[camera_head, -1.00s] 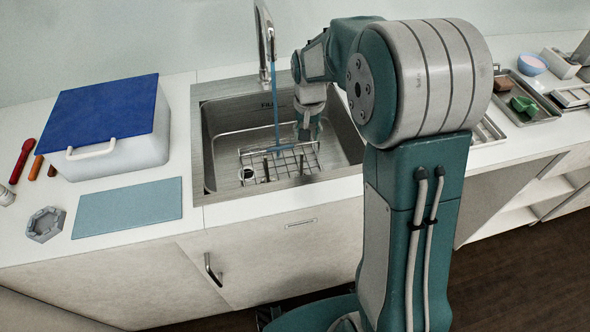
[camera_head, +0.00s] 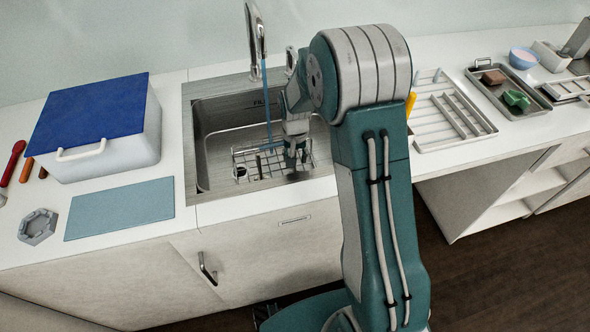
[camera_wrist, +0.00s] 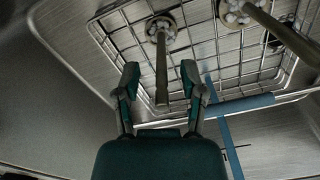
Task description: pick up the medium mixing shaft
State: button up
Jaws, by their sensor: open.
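My gripper (camera_wrist: 160,76) is open in the wrist view, its fingers on either side of a slim shaft (camera_wrist: 161,62) in the picture. This shaft has a round end with pale, bead-like parts at the top. I cannot tell whether the fingers touch it. A second, similar shaft (camera_wrist: 280,32) lies at the upper right. I cannot tell which is the medium one. Both show against a wire rack (camera_wrist: 110,28). In the head view my gripper (camera_head: 294,165) is down in the sink (camera_head: 212,150) over the rack's right part; the shafts there are small and partly hidden.
A thin blue rod (camera_head: 268,105) stands in the sink near the faucet (camera_head: 252,45); its crosspiece (camera_wrist: 240,106) is close to my right finger. Steel sink walls surround the rack. A blue-lidded box (camera_head: 128,150) and a flat blue mat (camera_head: 120,208) are left of the sink.

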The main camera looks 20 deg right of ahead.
jog(key=shift+a+f, duration=0.2)
jog(key=shift+f, duration=0.05)
grip_shut()
jog(key=shift+d, duration=0.1)
jog(key=shift+r, duration=0.1)
